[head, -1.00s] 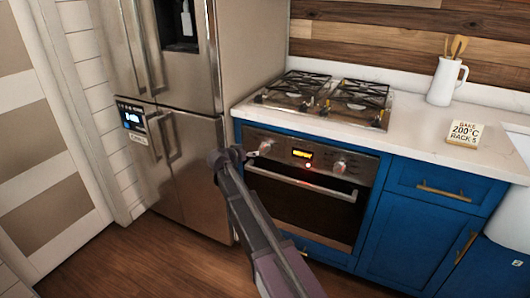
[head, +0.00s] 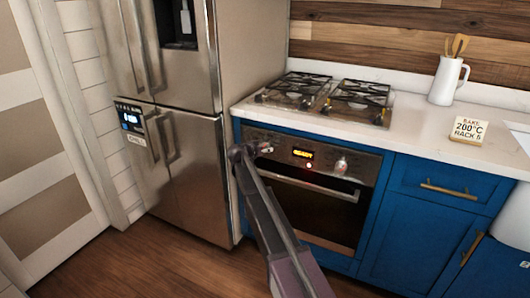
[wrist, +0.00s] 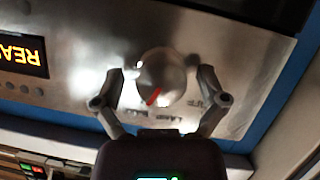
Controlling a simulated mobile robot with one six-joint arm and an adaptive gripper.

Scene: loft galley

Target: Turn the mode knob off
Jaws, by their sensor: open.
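The mode knob (wrist: 160,72) is a rounded silver knob with a red mark, on the oven's steel control panel. In the wrist view it sits between the two open fingers of my gripper (wrist: 160,78), one on each side. I cannot tell if either finger touches it. In the head view my gripper (head: 252,149) is at the left end of the panel, over the left knob (head: 266,147), which it partly hides.
The oven display (head: 302,154) reads READY, with a second knob (head: 341,165) to its right. The oven handle (head: 306,183) runs below. A steel fridge (head: 190,170) stands close on the left. A card (head: 468,129) on the counter reads BAKE 200°C RACK 5.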

